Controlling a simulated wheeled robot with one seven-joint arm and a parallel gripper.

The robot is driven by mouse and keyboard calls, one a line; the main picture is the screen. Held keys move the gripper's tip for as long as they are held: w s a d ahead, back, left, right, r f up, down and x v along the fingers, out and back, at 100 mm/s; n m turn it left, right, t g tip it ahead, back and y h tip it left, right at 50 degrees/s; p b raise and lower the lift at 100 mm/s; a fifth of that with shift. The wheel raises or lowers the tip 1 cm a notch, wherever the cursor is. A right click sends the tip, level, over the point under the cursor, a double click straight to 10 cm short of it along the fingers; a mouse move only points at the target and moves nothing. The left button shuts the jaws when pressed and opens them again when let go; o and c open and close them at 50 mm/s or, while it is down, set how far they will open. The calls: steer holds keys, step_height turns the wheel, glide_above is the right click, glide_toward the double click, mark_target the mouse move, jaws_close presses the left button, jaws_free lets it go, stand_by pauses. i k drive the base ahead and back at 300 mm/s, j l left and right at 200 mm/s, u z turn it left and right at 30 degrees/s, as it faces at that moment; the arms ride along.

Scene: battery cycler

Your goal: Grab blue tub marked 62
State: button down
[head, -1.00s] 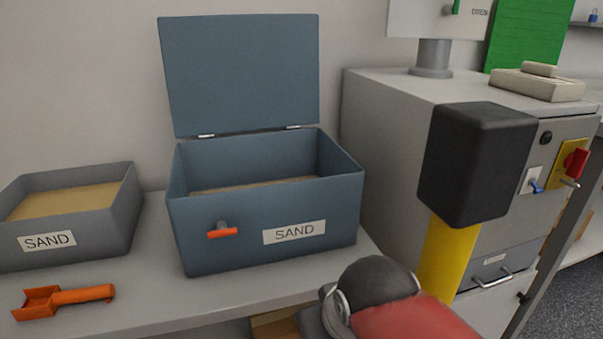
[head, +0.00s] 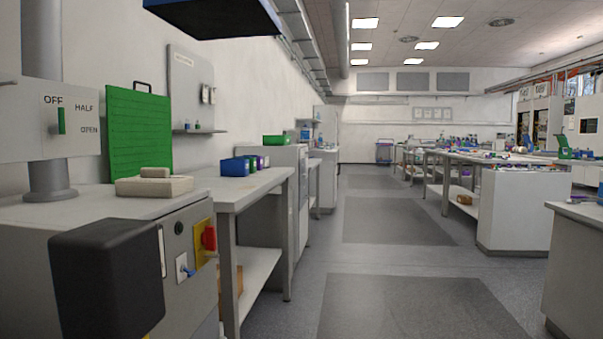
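A small blue tub (head: 235,167) stands on the grey side bench along the left wall, beyond the near cabinet. A green and a purple item sit close beside it. No number can be read on the blue tub at this distance. Another small blue shape (head: 305,134) shows farther back, and I cannot tell whether it is a tub.
The floor aisle (head: 400,220) is clear, with white benches (head: 515,212) on the right.

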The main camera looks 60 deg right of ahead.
mark_target(229, 168)
steer(key=i+l+z, duration=0.1)
steer(key=z, duration=1.4)
steer(key=k+j+u, duration=0.15)
steer(key=k+u, duration=0.25)
steer(key=k, duration=0.25)
steer(key=i+l+u, duration=0.1)
steer(key=u, duration=0.35)
steer(key=l+u, duration=0.2)
steer(key=u, duration=0.2)
steer(key=i+l+u, duration=0.1)
steer(key=u, duration=0.35)
steer(key=l+u, duration=0.3)
steer(key=u, duration=0.15)
steer(key=l, duration=1.15)
steer(key=k+l, duration=0.15)
steer(key=l, duration=2.1)
